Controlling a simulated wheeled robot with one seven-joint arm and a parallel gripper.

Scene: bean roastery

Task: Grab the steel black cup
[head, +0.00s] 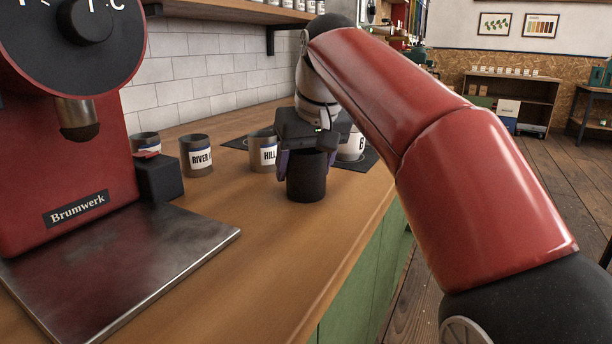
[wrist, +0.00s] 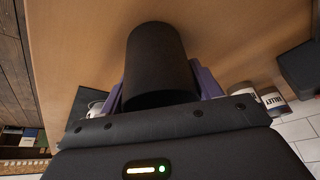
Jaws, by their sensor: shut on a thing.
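The black cup (head: 306,180) is near the front edge of the wooden counter in the head view, and its label, if any, does not show. In the wrist view the cup (wrist: 158,62) lies between the purple fingers. My gripper (head: 305,165) is above it, with the fingers down on both sides of the cup, shut on it. I cannot tell whether its base touches the counter. Its top is hidden by the gripper body in the head view.
Steel cups labelled RIVER (head: 196,155) and HILL (head: 262,151) stand to the left. A white-labelled cup (head: 351,146) stands behind on a dark mat (head: 368,159). A red Brumwerk machine (head: 60,130) with a steel plate (head: 120,262) fills the left. The front counter (head: 240,275) is clear.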

